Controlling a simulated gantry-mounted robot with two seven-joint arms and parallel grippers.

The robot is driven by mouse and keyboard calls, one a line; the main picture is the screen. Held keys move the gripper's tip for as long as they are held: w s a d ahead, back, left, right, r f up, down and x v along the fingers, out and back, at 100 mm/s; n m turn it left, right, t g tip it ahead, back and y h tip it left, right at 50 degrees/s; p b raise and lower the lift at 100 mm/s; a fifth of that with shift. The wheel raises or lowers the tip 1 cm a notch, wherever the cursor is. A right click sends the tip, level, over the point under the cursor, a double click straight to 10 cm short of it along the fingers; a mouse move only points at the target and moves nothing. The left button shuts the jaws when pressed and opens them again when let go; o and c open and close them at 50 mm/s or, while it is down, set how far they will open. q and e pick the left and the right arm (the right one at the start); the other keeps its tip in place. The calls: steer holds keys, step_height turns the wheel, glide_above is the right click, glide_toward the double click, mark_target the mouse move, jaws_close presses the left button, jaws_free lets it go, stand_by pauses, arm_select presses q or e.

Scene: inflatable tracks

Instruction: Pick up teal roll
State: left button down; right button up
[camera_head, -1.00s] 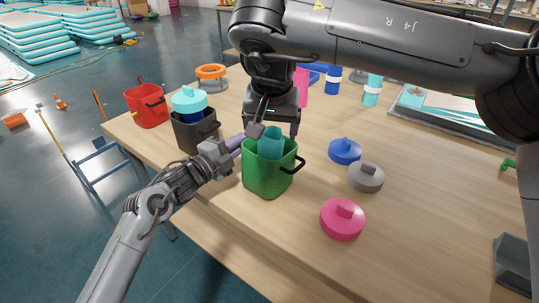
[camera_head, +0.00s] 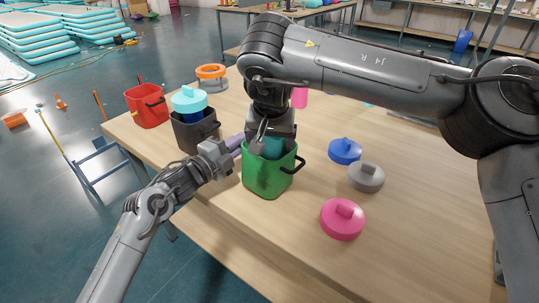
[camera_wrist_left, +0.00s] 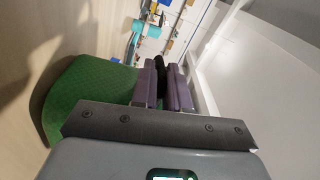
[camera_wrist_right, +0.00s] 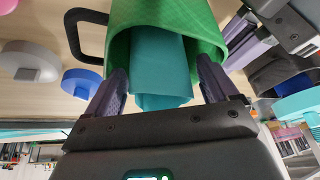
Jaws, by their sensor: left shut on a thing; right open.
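In the right wrist view the roll (camera_wrist_right: 158,66) lies between the two purple fingers of my right gripper (camera_wrist_right: 161,90), which is open, one finger on each side at the mouth of the green bin (camera_wrist_right: 205,28). I cannot tell whether the fingers touch the roll. My left gripper (camera_wrist_left: 164,82) is shut on the green bin's black handle (camera_wrist_left: 160,65), on the bin's left side. The roll's lower part is hidden in the bin.
A dark bin (camera_head: 193,133) with a teal-lidded container (camera_head: 189,100) stands left of the green bin, and a red bin (camera_head: 147,107) farther left. Blue (camera_head: 345,151), grey (camera_head: 366,177) and pink (camera_head: 342,219) lids lie to the right. The table's front right is clear.

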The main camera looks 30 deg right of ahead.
arm_select(q)
steer(key=shift+r, duration=0.1)
arm_select(e)
steer(key=c, duration=1)
steer(key=shift+r, duration=0.15)
step_height(320, 180, up, 12)
steer(key=shift+r, duration=0.1)
steer(key=shift+s+d, duration=0.15)
steer(key=shift+s, duration=0.15)
steer(key=s+d, duration=0.3)
steer(key=s, duration=0.5)
steer(key=s+d, duration=0.4)
steer(key=s, duration=0.3)
steer(key=shift+s+f, duration=0.2)
steer(key=shift+s, duration=0.2)
arm_select(q)
steer(key=c, duration=1.1)
jaws_free()
steer(key=shift+o, duration=0.2)
